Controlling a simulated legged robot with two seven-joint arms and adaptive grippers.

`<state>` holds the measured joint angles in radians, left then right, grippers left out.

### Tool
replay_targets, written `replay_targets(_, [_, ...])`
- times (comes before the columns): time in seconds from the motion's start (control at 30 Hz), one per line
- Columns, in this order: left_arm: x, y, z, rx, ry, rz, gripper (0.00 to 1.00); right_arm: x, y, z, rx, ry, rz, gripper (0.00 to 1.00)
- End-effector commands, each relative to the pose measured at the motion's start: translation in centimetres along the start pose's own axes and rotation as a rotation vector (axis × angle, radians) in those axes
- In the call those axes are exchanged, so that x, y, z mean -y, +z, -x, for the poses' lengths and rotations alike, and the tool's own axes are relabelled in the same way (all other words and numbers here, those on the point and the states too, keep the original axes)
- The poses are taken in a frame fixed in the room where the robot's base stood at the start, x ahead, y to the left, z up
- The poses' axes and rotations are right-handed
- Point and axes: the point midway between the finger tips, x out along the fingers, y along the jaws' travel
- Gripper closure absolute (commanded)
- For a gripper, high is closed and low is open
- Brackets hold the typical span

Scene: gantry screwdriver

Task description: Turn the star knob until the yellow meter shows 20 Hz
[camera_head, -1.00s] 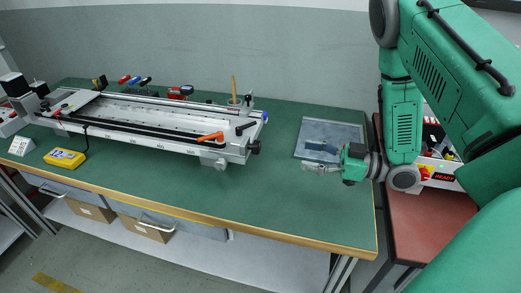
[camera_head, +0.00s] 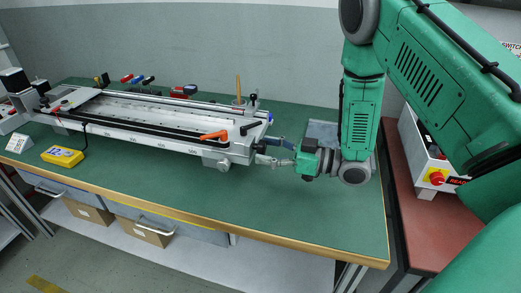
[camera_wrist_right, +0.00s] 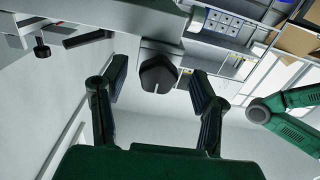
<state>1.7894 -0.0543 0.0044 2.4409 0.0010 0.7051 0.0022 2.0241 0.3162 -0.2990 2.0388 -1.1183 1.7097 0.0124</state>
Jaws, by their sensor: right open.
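The black star knob (camera_wrist_right: 158,73) sits on the end of the gantry rail. In the right wrist view it lies between the two fingers of my right gripper (camera_wrist_right: 157,88), with a gap on each side. In the head view my right gripper (camera_head: 272,151) is open at the right end of the rail, and its fingers largely hide the knob. The yellow meter (camera_head: 62,156) lies on the bench at the left, in front of the gantry (camera_head: 135,133). Its display shows digits too small to read surely. My left gripper is out of view.
An orange lever (camera_head: 214,136) and a black handle stand on the gantry near its right end. Screwdrivers (camera_head: 137,79) and a red tool (camera_head: 183,90) lie behind it. A grey tray (camera_head: 320,130) is partly behind my right arm. The front bench (camera_head: 200,196) is clear.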

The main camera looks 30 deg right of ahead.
Motion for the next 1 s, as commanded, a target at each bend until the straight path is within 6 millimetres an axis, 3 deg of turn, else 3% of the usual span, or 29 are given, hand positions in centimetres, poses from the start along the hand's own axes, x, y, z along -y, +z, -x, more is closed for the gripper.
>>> replay_targets(0.13, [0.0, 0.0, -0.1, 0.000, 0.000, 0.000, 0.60, 0.0, 0.0, -1.3, 0.001, -0.001, 0.001, 0.46])
replay_targets(0.47, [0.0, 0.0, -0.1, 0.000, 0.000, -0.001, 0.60, 0.1, -0.1, -1.7, 0.001, 0.001, 0.001, 0.46])
replay_targets(0.6, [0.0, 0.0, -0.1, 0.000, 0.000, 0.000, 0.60, 0.1, -0.1, -1.7, 0.001, 0.000, 0.001, 0.92])
replay_targets(0.63, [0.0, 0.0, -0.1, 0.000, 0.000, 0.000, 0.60, 0.1, -0.1, -1.7, 0.001, 0.000, 0.001, 0.97])
replay_targets(1.0, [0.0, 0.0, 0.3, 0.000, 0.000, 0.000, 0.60, 0.0, -0.2, -1.6, -0.002, 0.001, -0.039, 0.97])
